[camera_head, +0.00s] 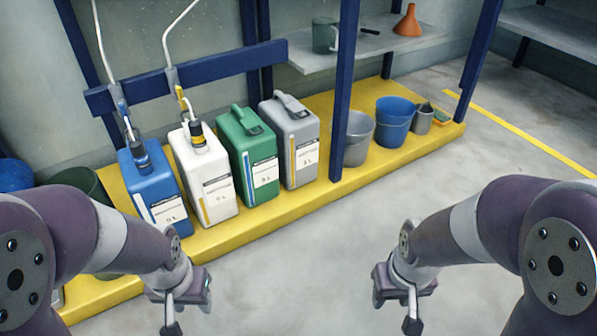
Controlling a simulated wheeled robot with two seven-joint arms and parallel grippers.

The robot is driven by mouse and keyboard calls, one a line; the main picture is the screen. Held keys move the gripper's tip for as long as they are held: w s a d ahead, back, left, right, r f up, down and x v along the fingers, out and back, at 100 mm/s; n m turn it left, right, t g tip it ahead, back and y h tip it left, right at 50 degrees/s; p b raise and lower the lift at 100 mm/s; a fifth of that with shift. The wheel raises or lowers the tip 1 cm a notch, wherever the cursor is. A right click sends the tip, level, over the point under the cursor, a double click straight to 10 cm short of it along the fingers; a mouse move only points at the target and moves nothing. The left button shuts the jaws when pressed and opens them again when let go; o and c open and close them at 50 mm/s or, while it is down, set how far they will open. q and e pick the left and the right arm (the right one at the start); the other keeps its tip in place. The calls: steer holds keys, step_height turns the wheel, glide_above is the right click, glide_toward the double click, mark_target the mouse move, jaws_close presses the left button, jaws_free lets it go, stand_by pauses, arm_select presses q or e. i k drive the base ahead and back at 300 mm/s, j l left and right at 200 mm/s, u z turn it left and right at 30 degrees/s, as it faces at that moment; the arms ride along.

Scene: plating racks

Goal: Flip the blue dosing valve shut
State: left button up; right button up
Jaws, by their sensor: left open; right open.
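A blue canister (155,188) stands on the yellow platform, left of a white canister (204,180). A dosing valve with a blue handle (123,110) sits on the hose above the blue canister; its exact handle angle is too small to tell. A similar valve with a yellow handle (180,95) is above the white canister. My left gripper (172,318) is low in front of the platform, open and apart from the canisters. My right gripper (411,318) is open over the floor at the lower right. Neither touches anything.
A green canister (250,155) and a grey canister (293,142) stand to the right. A dark blue upright post (345,90) rises in front of the grey bucket (353,140). A blue bucket (393,120) stands beyond. The floor between my arms is clear.

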mark_target(122, 109)
steer(key=u, duration=0.75)
